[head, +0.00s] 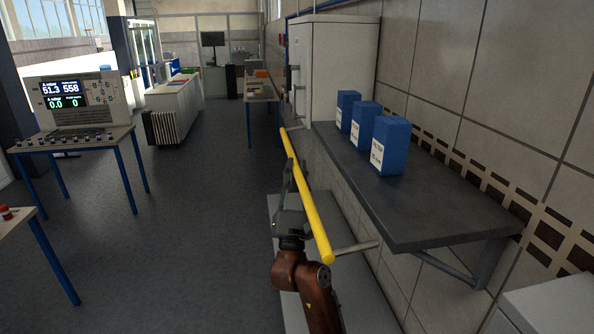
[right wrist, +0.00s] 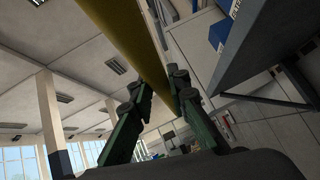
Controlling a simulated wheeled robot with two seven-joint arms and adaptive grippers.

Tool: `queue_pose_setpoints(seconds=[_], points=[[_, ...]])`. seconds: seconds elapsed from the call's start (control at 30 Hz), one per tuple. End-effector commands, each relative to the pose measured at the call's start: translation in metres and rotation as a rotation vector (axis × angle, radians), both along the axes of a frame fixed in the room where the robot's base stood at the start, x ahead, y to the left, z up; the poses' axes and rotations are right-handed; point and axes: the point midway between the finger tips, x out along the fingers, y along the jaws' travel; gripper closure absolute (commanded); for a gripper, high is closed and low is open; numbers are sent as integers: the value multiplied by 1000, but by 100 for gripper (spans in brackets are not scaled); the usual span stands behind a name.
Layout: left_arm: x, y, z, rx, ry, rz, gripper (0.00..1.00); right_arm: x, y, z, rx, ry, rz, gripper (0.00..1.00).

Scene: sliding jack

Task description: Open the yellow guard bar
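The yellow guard bar (head: 309,203) runs lengthwise along the front of the dark wall shelf (head: 440,207), on a grey bracket at its near end. My right gripper (head: 294,166) is at the bar's left side, near its middle, with its fingers upward. In the right wrist view the bar (right wrist: 130,40) passes close by the fingertips, and part of it shows in the gap between them (right wrist: 160,92). The two fingers stand apart. I cannot tell whether either touches the bar. My left gripper is not in view.
A control panel table (head: 80,145) is at the left. The floor (head: 190,235) between is clear.

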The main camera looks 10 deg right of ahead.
Motion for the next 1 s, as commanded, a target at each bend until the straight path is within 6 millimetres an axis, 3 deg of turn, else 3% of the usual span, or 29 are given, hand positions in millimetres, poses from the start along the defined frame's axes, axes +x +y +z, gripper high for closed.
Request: queue_pose_setpoints(seconds=[0.23, 0.57, 1.0], points=[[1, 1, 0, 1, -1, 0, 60, 0, -1, 0, 0, 0, -1, 68], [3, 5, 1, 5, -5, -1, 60, -3, 0, -3, -1, 1, -2, 68], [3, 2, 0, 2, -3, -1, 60, -59, 14, -59, 2, 3, -1, 68]])
